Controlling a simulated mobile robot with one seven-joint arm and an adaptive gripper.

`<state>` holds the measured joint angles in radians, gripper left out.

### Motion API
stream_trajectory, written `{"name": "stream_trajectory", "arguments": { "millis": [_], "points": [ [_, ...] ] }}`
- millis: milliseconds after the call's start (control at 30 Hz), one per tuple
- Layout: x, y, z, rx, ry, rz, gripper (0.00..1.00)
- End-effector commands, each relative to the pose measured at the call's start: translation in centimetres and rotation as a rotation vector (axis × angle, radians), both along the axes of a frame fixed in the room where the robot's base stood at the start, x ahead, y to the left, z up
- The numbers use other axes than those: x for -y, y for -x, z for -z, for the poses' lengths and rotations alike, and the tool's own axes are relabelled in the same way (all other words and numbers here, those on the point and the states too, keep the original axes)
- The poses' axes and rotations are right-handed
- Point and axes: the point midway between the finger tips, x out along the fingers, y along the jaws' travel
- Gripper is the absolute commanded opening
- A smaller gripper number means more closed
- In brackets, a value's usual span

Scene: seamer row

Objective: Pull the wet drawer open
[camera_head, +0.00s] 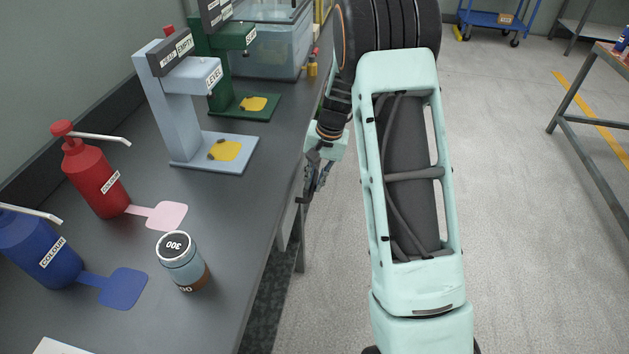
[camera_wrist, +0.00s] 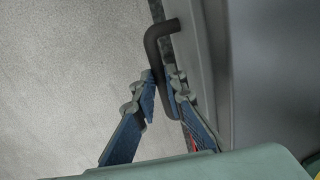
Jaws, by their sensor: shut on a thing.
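A dark bent bar handle (camera_wrist: 155,50) shows in the wrist view, fixed to a grey front panel (camera_wrist: 203,70) that I take to be the drawer; no label reading wet is visible. My gripper (camera_wrist: 163,92) is shut on this handle, with one finger on each side of it. In the head view my gripper (camera_head: 315,178) is at the right edge of the bench, below the top. The handle is hidden there by the gripper, and a pale panel (camera_head: 287,226) shows under the bench edge. I cannot tell how far the drawer stands out.
The dark bench top (camera_head: 235,215) carries a red dispenser (camera_head: 95,178), a blue dispenser (camera_head: 40,250), a jar (camera_head: 182,262) and a light-blue stand (camera_head: 175,110). Clear floor (camera_head: 520,200) lies right of my arm. A metal table (camera_head: 600,120) stands at far right.

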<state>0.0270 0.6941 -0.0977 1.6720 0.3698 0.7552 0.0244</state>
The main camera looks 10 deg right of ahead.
Motion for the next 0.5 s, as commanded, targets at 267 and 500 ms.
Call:
{"name": "stream_trajectory", "arguments": {
  "millis": [267, 500],
  "points": [
    [1.0, 0.4, 0.0, 0.0, 0.0, 0.003, 0.0],
    [5.1, 2.0, 0.1, -0.001, 0.0, 0.008, 0.0]
  ]
}}
